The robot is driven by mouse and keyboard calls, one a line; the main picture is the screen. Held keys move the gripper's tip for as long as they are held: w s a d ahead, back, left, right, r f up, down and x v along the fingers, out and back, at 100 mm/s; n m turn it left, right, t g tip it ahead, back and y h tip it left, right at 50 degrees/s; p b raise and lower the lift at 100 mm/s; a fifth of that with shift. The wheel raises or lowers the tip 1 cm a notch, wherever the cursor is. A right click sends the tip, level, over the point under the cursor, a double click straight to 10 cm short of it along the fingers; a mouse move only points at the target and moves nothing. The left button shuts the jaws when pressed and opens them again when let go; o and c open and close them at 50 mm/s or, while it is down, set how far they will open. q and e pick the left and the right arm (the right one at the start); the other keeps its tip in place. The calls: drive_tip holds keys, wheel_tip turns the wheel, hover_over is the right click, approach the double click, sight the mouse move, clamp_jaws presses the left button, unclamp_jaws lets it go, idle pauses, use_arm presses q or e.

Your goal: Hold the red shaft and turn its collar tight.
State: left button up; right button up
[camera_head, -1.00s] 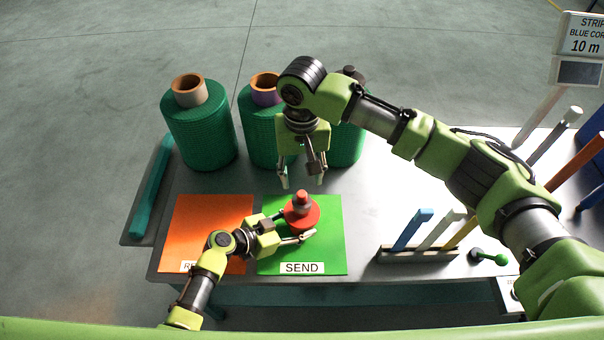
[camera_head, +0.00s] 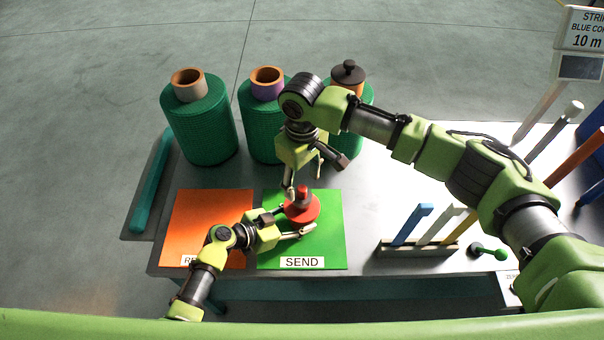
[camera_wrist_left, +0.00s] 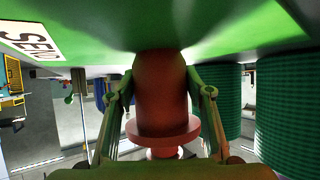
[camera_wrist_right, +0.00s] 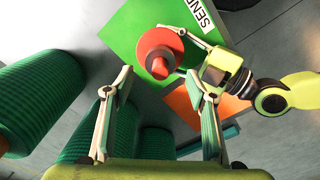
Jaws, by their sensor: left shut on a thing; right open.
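The red shaft (camera_head: 301,210) stands upright on the green SEND mat (camera_head: 330,255), with a wide red flange and a red tip. Its grey collar (camera_head: 301,198) sits above the flange, below the tip. My left gripper (camera_head: 297,221) is shut on the shaft from the lower left, one finger on each side. The left wrist view shows the shaft's thick red body (camera_wrist_left: 160,90) between the fingers. My right gripper (camera_head: 314,177) is open above the shaft, fingers pointing down. In the right wrist view the shaft's top (camera_wrist_right: 160,66) shows between and beyond the open fingertips.
Green netting rolls (camera_head: 198,125) stand at the back of the table, one close behind my right gripper. An orange mat (camera_head: 210,215) lies left of the green one. A rack (camera_head: 415,250) with upright sticks and a green-handled tool (camera_head: 490,252) are to the right.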

sight(301, 195)
drive_tip(key=shift+f, duration=3.35)
clamp_jaws()
drive_tip(key=m, duration=1.3)
drive_tip(key=shift+a+m, duration=0.1)
drive_tip(key=shift+m, duration=0.2)
drive_tip(key=m, duration=0.3)
drive_tip(key=shift+m, duration=0.4)
drive_tip(key=shift+r, duration=0.1)
